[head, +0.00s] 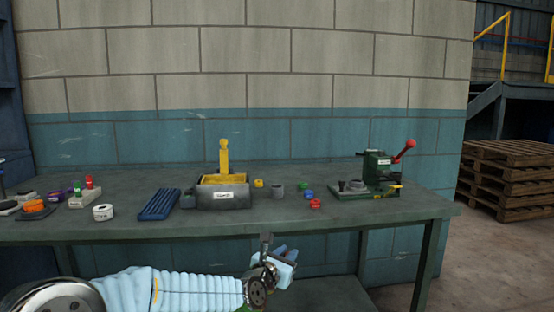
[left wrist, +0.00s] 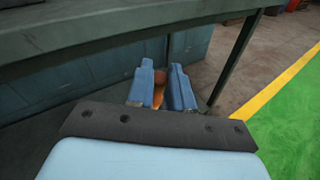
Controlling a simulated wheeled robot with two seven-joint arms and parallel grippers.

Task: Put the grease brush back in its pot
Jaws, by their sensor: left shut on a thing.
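My left gripper (head: 287,254) is below the front edge of the bench in the head view, to the right of the middle. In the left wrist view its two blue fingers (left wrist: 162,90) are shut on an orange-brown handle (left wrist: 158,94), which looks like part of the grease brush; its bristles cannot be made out. My right gripper is in neither view.
The bench (head: 400,209) has a labelled grey box (head: 223,200) with yellow contents, a blue ribbed tray (head: 159,204), a white roll (head: 103,212) and several small coloured rings. A green machine (head: 378,172) with a red-knobbed lever stands at the right. Pallets (head: 508,180) lie beyond.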

